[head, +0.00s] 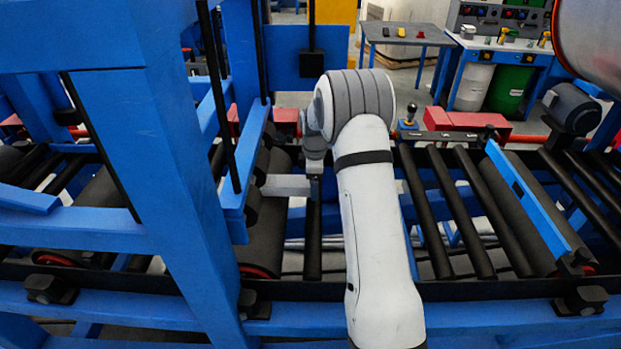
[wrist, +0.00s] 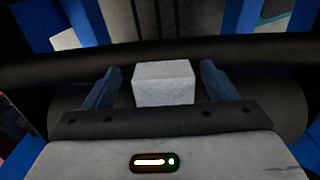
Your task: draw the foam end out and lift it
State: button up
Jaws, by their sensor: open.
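The foam end (wrist: 163,82) shows in the wrist view as a pale grey-white block. It lies between the two blue-grey fingers of my gripper (wrist: 161,72). The fingers are spread, with a visible gap on each side of the block, so they are not closed on it. A dark roller lies just behind the block. In the head view my white arm reaches over the roller line, with its end beside the blue frame. The fingertips and the foam cannot be made out there.
A blue upright frame (head: 165,150) stands close left of my arm. Black rollers (head: 470,210) run to the right, with a blue crossbar (head: 527,200) over them. A grey table (head: 405,33) and a green drum (head: 508,88) stand further back.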

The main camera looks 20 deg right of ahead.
jog(key=shift+c, duration=0.6)
jog(key=c, duration=0.9)
jog(key=shift+c, duration=0.3)
jog(key=shift+d, duration=0.1)
